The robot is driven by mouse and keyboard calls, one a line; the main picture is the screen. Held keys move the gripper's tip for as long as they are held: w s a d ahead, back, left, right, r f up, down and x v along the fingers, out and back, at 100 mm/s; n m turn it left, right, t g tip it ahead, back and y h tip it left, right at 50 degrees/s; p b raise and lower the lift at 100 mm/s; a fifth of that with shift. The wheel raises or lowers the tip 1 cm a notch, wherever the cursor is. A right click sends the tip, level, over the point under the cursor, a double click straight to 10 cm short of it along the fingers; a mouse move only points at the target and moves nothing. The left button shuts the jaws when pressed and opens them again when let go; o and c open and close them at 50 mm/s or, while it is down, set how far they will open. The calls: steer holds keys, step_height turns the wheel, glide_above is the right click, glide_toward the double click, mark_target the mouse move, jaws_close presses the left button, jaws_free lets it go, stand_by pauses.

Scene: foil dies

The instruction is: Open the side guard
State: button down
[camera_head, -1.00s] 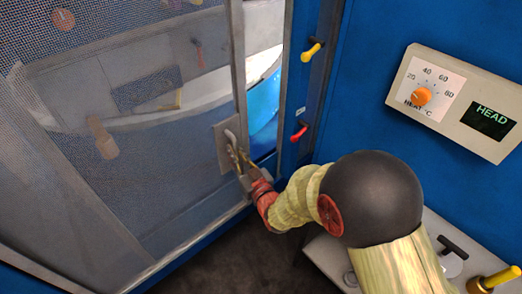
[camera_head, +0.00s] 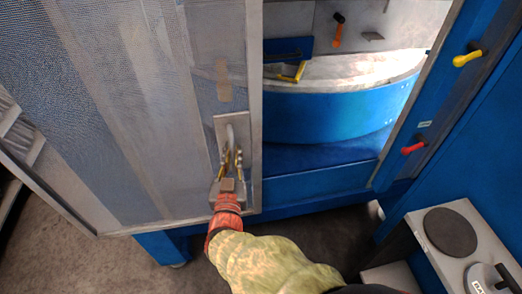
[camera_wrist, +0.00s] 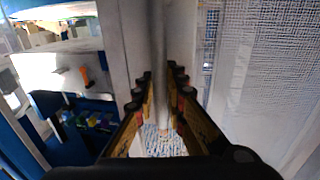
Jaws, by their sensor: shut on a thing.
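The side guard (camera_head: 150,90) is a grey mesh panel in a metal frame, standing partly across the front of a blue machine in the head view. Its upright handle (camera_head: 230,130) sits on a pale plate near the guard's right edge. My gripper (camera_head: 231,160) is shut on the handle, near its lower part. In the wrist view the handle bar (camera_wrist: 158,55) runs between the two fingers (camera_wrist: 160,85), with the mesh to its right. A wide gap shows right of the guard, baring the machine's inside.
Inside the gap are a curved blue drum (camera_head: 330,115) and a yellow-handled tool (camera_head: 293,71). Yellow (camera_head: 467,59) and red (camera_head: 414,148) handles stick out from the post at right. A pale bench (camera_head: 455,235) with a dark round plate stands at lower right. Floor is clear below the guard.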

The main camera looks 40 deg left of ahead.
steer(key=shift+s+a, duration=0.7)
steer(key=shift+s, duration=0.2)
steer(key=shift+s+a, duration=0.7)
steer(key=shift+s, duration=0.2)
steer(key=c, duration=1.9)
jaws_free()
glide_toward(215, 118)
steer(key=x, duration=0.5)
steer(key=shift+w+a, duration=0.1)
steer(key=shift+a, duration=0.1)
